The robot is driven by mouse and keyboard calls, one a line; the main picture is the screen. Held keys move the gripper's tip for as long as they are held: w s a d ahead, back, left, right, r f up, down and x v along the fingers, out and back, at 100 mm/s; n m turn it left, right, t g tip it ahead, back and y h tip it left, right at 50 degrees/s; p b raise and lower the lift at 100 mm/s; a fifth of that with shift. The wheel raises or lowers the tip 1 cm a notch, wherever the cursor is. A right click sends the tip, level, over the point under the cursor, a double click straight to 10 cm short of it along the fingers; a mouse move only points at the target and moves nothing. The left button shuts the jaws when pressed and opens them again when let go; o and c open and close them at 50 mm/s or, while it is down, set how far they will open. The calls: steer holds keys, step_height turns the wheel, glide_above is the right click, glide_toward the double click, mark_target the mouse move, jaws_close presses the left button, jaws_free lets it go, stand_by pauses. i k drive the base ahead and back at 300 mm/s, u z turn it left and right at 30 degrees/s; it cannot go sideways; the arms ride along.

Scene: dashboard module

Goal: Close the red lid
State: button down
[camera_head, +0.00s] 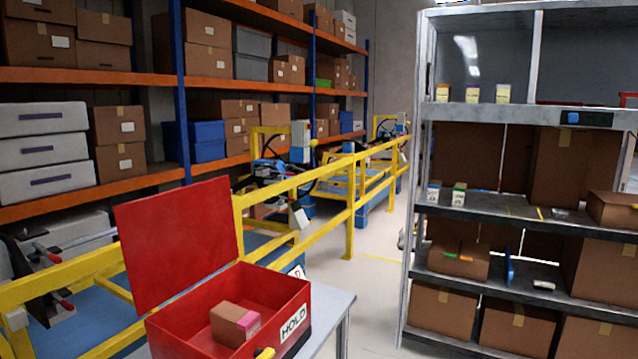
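The red box (215,320) stands on a light table in the lower middle. Its red lid (180,243) is hinged at the back left and stands open, nearly upright. A brown carton with a pink end (235,323) lies inside. The front right wall carries a white HOLD label (293,322), with a yellow part at the bottom edge. My gripper (60,281) appears to be the dark part with two spread, red-tipped fingers at the far left. It looks open and empty, left of the lid and apart from it.
A yellow railing (320,188) runs behind the box. A grey shelf rack (470,205) with cartons and small items stands at the right. Tall orange and blue racks (180,100) fill the back left. Floor between box and grey rack is clear.

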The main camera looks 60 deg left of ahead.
mark_target(170, 241)
steer(key=u, duration=0.95)
steer(key=i, duration=1.7)
steer(key=u, duration=2.45)
steer(key=i, duration=0.5)
steer(key=z, duration=0.05)
